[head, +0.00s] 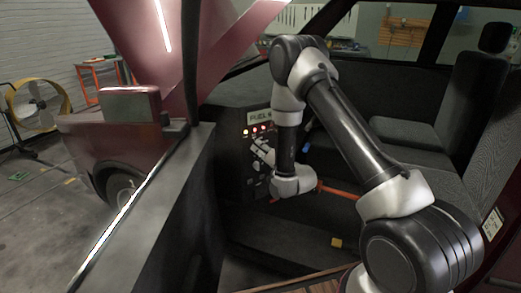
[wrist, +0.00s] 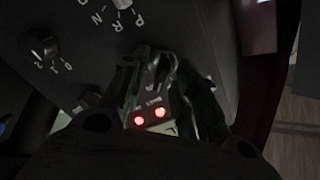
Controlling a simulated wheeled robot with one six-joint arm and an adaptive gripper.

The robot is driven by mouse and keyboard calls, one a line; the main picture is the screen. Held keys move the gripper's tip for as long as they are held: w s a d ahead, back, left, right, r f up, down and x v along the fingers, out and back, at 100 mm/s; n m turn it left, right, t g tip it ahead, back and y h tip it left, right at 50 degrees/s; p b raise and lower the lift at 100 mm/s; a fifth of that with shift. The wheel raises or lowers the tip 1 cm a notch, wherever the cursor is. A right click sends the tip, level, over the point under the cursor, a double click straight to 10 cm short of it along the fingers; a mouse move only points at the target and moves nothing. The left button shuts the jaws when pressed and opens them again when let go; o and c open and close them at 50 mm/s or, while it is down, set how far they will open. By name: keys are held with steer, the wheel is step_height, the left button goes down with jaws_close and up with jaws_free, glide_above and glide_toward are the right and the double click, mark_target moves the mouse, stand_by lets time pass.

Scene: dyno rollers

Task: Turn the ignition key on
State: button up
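My gripper (wrist: 153,62) is close to the dark dashboard panel (wrist: 75,25) in the wrist view. Its two dark fingers stand some way apart, with a grey shape between them. I cannot tell if that shape is the ignition key or whether the fingers press on it. No key can be made out clearly in either view. A dark knob (wrist: 38,45) marked 0, 1, 2 is at the left, and another small knob (wrist: 88,99) is below it. In the head view my gripper (head: 262,152) is at the panel, below the lit lamps (head: 254,130).
Red lamps (wrist: 150,116) glow near the fingers. A rotary selector (wrist: 122,3) with P, R, N is at the top edge. The open car door (head: 150,215) is left of my arm, and the seats (head: 415,120) are right. A fan (head: 38,103) stands outside.

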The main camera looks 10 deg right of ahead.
steer(key=v, duration=1.1)
steer(key=shift+s, duration=0.1)
